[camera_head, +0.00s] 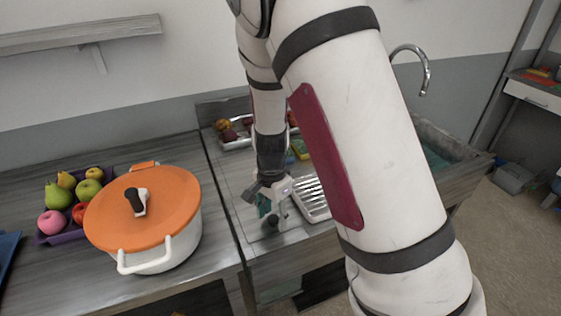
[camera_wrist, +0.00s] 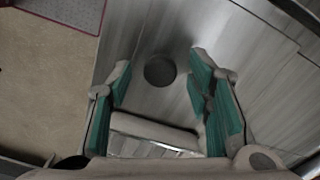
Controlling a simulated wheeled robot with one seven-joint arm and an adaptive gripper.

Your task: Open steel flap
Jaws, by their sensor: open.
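The steel flap (camera_wrist: 195,25) seems to be part of the flat brushed-steel surface below my gripper; I cannot clearly tell its edges from the surrounding counter. A dark round spot (camera_wrist: 160,70), a knob or a hole, is on this steel. My gripper (camera_wrist: 160,62) is open, with teal pads on both sides of the round spot in the wrist view. Nothing is held. In the head view my gripper (camera_head: 268,212) points down, low over the steel counter (camera_head: 262,255). My arm hides part of the counter, and contact cannot be told.
A white pot with an orange lid (camera_head: 165,210) stands left of my gripper, near a purple fruit tray (camera_head: 52,238). A white ribbed rack (camera_head: 312,200) is close on the right. A tray of food (camera_head: 232,140) lies behind. A sink (camera_head: 445,145) with a tap (camera_head: 424,72) is farther right.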

